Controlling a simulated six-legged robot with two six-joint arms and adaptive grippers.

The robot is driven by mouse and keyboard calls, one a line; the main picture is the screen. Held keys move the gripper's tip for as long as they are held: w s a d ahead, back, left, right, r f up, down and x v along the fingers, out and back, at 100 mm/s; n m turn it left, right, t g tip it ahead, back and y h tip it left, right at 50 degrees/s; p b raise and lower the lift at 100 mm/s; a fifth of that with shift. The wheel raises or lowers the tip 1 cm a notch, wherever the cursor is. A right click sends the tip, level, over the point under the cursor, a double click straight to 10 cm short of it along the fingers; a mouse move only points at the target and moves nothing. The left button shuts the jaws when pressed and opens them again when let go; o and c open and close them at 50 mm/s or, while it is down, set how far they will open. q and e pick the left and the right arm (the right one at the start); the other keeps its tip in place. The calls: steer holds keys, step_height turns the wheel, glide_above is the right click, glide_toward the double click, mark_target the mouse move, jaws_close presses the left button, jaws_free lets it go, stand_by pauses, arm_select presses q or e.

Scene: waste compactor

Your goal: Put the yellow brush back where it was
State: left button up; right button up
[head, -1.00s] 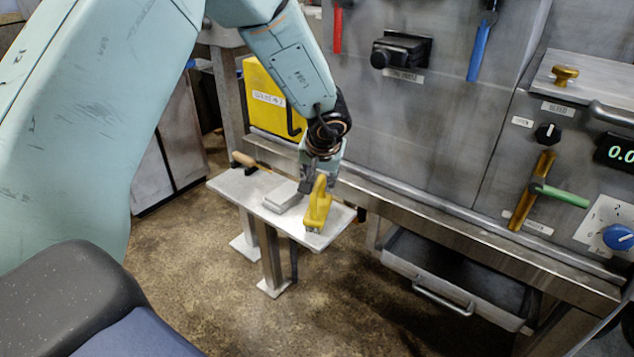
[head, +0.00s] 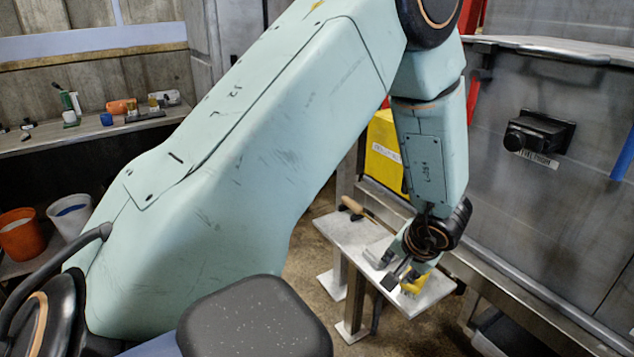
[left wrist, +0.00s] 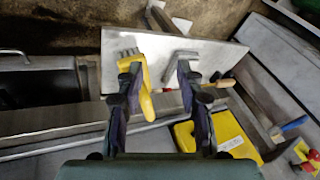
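The yellow brush (head: 415,285) is at the near right end of a small pale bench (head: 340,233). In the left wrist view the brush (left wrist: 146,98) has its bristle end pointing away from me and lies just inside one finger. My left gripper (head: 403,276) is above the bench at the brush and partly hides it. In the left wrist view its two fingers (left wrist: 157,72) are spread wide, with a gap between the brush and the other finger. My right gripper is in neither view.
A grey block (head: 377,250) lies beside the brush, and a wooden-handled tool (head: 352,206) lies at the bench's far end. A yellow box (head: 383,150) stands behind. The steel machine wall with a black knob (head: 530,137) borders the right. A shelf with buckets (head: 22,236) is far left.

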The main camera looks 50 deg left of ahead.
arm_select(q)
steer(key=s+f+m, duration=0.1)
steer(key=s+f, duration=0.7)
steer(key=s+d+f+g+h, duration=0.1)
steer(key=s+d+f, duration=0.2)
steer(key=s, duration=0.4)
steer(key=s+d+f+h, duration=0.2)
steer(key=s+d+f, duration=0.1)
steer(key=s, duration=0.4)
steer(key=s+d+f+m+g+h, duration=0.1)
steer(key=s+d+f+h, duration=0.1)
steer(key=s+d, duration=0.3)
steer(key=s+f, duration=0.1)
steer(key=s, duration=0.2)
steer(key=shift+d+f+g, duration=0.15)
steer(key=shift+d+g, duration=0.15)
steer(key=shift+d, duration=0.05)
steer(key=shift+w+d, duration=0.1)
